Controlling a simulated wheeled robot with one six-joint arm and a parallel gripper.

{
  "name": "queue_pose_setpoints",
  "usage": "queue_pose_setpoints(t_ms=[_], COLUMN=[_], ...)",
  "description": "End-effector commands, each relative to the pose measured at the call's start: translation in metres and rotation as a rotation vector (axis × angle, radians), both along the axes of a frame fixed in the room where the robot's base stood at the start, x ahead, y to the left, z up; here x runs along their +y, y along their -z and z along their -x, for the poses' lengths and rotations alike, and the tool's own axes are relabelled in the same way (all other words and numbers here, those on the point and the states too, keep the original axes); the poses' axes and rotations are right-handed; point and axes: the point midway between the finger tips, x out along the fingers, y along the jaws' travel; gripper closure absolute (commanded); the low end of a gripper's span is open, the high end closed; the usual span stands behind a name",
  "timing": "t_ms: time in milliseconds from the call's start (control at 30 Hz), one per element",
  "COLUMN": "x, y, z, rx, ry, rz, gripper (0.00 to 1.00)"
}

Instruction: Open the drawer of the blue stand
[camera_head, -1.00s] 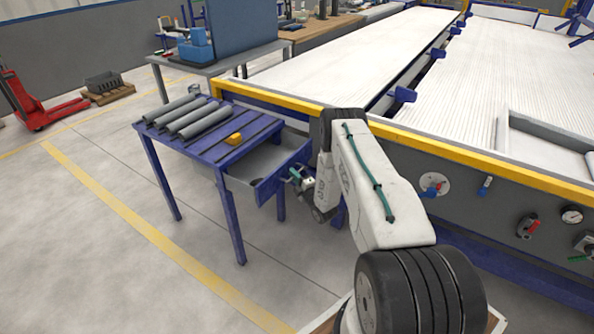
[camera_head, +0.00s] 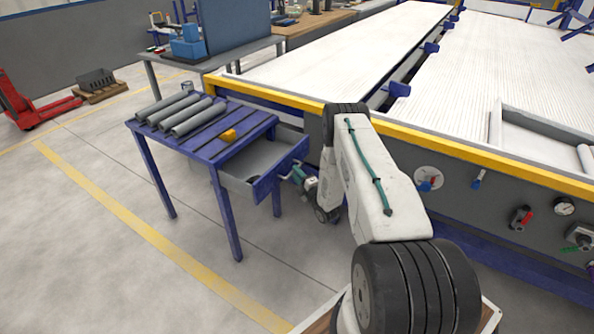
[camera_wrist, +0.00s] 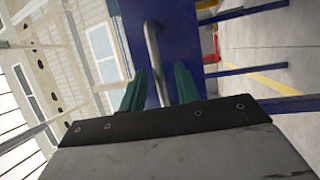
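The blue stand (camera_head: 237,212) is a slatted table left of my arm in the head view. Its grey drawer (camera_head: 240,184) is pulled out to the right, with the inside showing. The blue drawer front (camera_head: 281,168) faces my gripper (camera_head: 298,175), which has green fingers. In the wrist view, the metal bar handle (camera_wrist: 152,45) stands on the blue front. My gripper (camera_wrist: 160,88) is open there, with the handle seen between its two fingers and a gap on each side. I cannot tell whether a finger touches it.
Several grey pipes (camera_head: 192,117) and a yellow object (camera_head: 229,135) lie on the stand. A large white-topped table with a yellow edge (camera_head: 480,161) runs close along the right. A grey workbench (camera_head: 214,64) stands behind. The floor at the left front is clear.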

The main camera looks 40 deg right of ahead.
Motion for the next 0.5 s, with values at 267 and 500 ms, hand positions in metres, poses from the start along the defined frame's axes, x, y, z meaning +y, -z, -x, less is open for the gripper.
queue_pose_setpoints(t_ms=[267, 500], x=[-0.001, -0.002], y=[0.009, 0.01], z=[0.043, 0.052], rx=[0.002, 0.0], ry=[0.005, 0.006], rz=[-0.001, 0.0], gripper=[0.68, 0.68])
